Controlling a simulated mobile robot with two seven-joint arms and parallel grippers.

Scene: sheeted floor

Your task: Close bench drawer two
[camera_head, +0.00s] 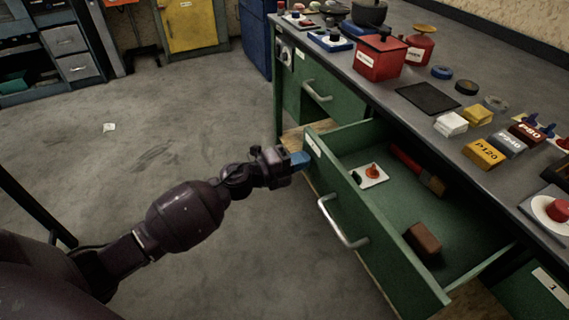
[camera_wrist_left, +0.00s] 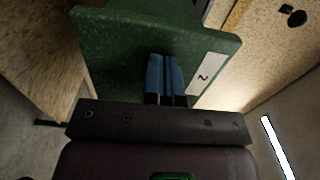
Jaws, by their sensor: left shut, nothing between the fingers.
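Bench drawer two (camera_head: 375,232) is a green drawer, pulled well out from the bench. Its silver handle (camera_head: 341,222) is on the front. A label reading 2 shows on the drawer front (camera_wrist_left: 120,50) in the left wrist view. My left gripper (camera_head: 299,158) has blue fingertips (camera_wrist_left: 166,76), shut with nothing between them. They are at the upper left part of the drawer front, beside the label; I cannot tell whether they touch it. The right gripper is not in view.
The open drawer holds a brush with a red handle (camera_head: 408,163), a brown block (camera_head: 423,242) and a white plate with an orange knob (camera_head: 370,174). The bench top (camera_head: 400,70) carries several tools and boxes. Another green drawer (camera_head: 314,96) is closed behind.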

